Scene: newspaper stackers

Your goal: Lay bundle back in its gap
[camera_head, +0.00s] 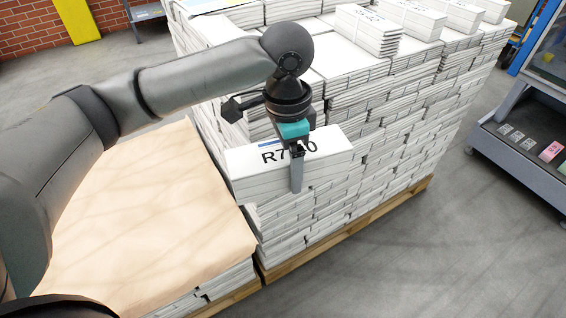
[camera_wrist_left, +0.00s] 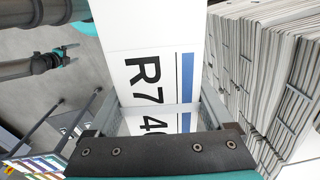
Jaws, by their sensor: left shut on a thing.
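A white bundle (camera_head: 285,172) with a printed label starting "R7" and a blue stripe is held by my left gripper (camera_head: 296,168). In the left wrist view the bundle (camera_wrist_left: 140,35) lies between the two fingers, which are shut on its sides. In the head view the bundle is at the near corner of the white stack (camera_head: 375,150), above lower layers; I cannot tell whether it touches them. The gap itself is hidden or not distinct. What looks like my right gripper (camera_wrist_left: 62,52) shows small at the wrist view's left; its fingers are unclear.
A pallet covered with brown paper (camera_head: 130,215) stands left of the stack. Several loose bundles (camera_head: 368,30) lie on the stack's top. A grey-blue machine (camera_head: 525,135) stands at the right. Grey floor (camera_head: 430,265) is clear at lower right.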

